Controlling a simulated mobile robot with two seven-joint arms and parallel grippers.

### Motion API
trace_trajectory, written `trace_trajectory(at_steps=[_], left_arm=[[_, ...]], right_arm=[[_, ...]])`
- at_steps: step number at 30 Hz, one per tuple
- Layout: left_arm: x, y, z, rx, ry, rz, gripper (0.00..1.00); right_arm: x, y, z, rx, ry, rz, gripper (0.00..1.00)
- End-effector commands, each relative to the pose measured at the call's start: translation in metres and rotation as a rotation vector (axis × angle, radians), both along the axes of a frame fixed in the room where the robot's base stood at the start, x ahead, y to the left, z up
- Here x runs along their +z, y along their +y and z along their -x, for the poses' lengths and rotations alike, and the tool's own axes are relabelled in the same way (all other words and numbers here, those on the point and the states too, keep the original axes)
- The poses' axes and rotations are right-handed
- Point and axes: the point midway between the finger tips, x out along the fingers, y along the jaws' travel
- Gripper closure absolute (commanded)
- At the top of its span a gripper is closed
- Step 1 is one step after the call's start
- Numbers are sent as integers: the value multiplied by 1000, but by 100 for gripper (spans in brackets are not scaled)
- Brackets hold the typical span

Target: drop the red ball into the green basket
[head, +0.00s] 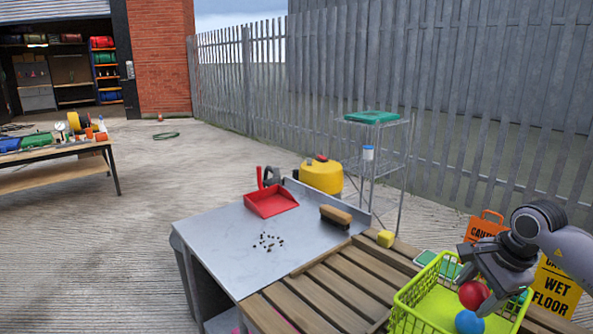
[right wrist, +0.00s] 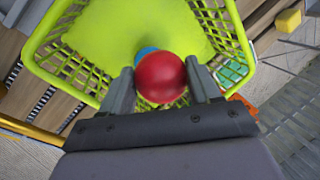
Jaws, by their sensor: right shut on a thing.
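The red ball (head: 473,294) is held by my right gripper (head: 481,292) over the green basket (head: 405,300). In the right wrist view the red ball (right wrist: 161,77) sits between the two fingertips of my right gripper (right wrist: 160,85), with the basket (right wrist: 78,48) below. A blue ball (head: 469,322) is in the basket; it shows partly behind the red ball in the right wrist view (right wrist: 145,54). My left gripper is in neither view.
The basket stands on a slatted wooden surface (head: 325,300) beside a grey tabletop (head: 235,240) with a red dustpan (head: 271,200) and a brush (head: 336,216). A yellow block (head: 385,239) is near the basket.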

Motion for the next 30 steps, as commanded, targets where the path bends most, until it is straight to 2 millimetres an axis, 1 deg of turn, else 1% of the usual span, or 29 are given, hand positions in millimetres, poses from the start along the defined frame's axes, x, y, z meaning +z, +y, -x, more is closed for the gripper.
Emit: trace_trajectory(at_steps=[1,8,9,11,12,19,22,26,30], left_arm=[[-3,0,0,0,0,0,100],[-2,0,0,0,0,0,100],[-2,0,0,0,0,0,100],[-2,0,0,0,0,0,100],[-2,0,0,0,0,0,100],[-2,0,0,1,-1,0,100],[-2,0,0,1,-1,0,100],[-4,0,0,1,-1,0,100],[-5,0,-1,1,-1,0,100]], right_arm=[[-3,0,0,0,-1,0,67],[-2,0,0,1,-2,0,67],[-2,0,0,1,-2,0,32],[-2,0,0,1,-2,0,12],[-2,0,0,1,-2,0,8],[-2,0,0,1,-1,0,8],[2,-1,1,0,-3,1,8],[19,-4,5,0,-6,1,8],[42,-7,12,-1,-6,1,8]])
